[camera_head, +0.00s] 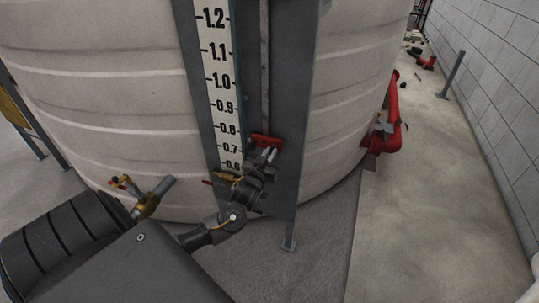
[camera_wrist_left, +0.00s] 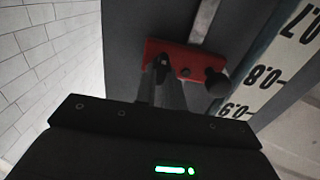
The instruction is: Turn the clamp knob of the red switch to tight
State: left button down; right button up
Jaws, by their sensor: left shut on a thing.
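The red switch (camera_head: 266,141) is mounted on the grey upright frame beside the level scale, in front of the tank. In the left wrist view the red switch (camera_wrist_left: 188,56) spans the top of the picture's middle. My left gripper (camera_head: 270,156) reaches up to it from below. In the left wrist view its two fingers (camera_wrist_left: 163,66) are close together on a small dark part at the switch's left end, which looks like the clamp knob and is mostly hidden by them. A round black part (camera_wrist_left: 216,82) at the switch's right end is clear of the fingers. My right gripper is out of view.
The level scale (camera_head: 224,90) runs beside the switch. The ribbed pale tank (camera_head: 110,90) stands behind. A brass valve (camera_head: 146,199) sits near my left arm. A red pipe (camera_head: 388,130) stands at right, with open floor (camera_head: 440,200) towards the block wall.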

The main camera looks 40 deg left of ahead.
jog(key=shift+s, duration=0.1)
pick_arm(q)
jog(key=shift+r+m+p, duration=0.1)
jog(key=shift+m+p, duration=0.4)
jog(key=shift+p, duration=0.15)
jog(key=shift+r+m+p, duration=0.1)
jog(key=shift+m+p, duration=0.6)
jog(key=shift+p, duration=0.05)
jog(key=shift+d+f+m+p, duration=0.1)
jog(key=shift+f+m+p, duration=0.1)
jog(key=shift+m+p, duration=3)
jog(key=shift+d+f+m+p, duration=0.15)
jog(key=shift+m+p, duration=1.65)
jog(key=shift+m, duration=2.7)
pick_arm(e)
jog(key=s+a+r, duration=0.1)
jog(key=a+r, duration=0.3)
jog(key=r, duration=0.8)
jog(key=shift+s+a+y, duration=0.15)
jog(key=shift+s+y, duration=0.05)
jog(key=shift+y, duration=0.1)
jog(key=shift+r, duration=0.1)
pick_arm(q)
jog(key=shift+a, duration=0.1)
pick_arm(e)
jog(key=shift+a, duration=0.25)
